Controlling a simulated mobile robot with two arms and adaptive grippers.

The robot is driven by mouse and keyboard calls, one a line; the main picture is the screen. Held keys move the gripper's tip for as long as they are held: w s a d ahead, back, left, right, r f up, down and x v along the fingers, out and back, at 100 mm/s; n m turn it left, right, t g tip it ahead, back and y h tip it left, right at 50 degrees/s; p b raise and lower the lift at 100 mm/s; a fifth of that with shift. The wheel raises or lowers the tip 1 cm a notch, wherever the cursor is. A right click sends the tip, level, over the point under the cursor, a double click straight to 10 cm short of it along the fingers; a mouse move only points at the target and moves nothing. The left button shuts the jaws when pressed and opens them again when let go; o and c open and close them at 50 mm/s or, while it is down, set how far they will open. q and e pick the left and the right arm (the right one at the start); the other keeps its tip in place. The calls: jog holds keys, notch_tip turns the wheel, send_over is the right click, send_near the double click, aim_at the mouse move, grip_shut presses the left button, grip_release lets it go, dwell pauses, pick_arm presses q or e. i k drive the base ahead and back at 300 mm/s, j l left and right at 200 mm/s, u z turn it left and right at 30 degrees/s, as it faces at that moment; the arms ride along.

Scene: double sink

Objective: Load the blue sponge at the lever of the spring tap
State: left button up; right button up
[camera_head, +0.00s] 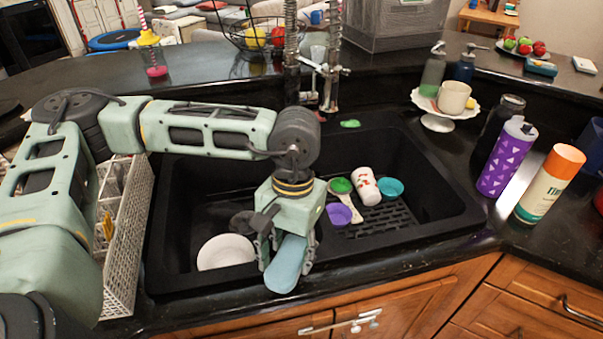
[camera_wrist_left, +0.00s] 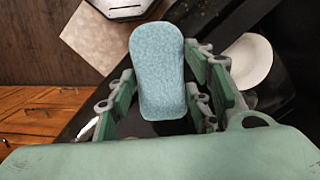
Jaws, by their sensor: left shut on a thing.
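The blue sponge (camera_head: 286,266) is long, rounded and pale blue. My left gripper (camera_head: 284,258) is shut on it above the front edge of the black double sink (camera_head: 160,262). The sponge (camera_wrist_left: 157,72) shows between the fingers of my left gripper (camera_wrist_left: 160,92) in the left wrist view, its far end sticking out past them. The spring tap (camera_head: 291,50) stands behind the sink, with its metal lever parts (camera_head: 331,70) beside the column. The sponge is well in front of the tap, apart from it. My right gripper is not in view.
A white plate (camera_head: 226,252) lies in the left basin. The right basin holds a white patterned cup (camera_head: 367,187), a teal bowl (camera_head: 390,188) and a purple scoop (camera_head: 338,214). A white dish rack (camera_head: 131,237) stands left; bottles (camera_head: 507,157) stand right.

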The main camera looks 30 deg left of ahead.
aim_at(312, 95)
jog(key=i+l, duration=0.5)
jog(key=i+l+u, duration=0.15)
jog(key=i+l, duration=0.4)
jog(key=l+u, duration=0.15)
jog(key=u, duration=1.05)
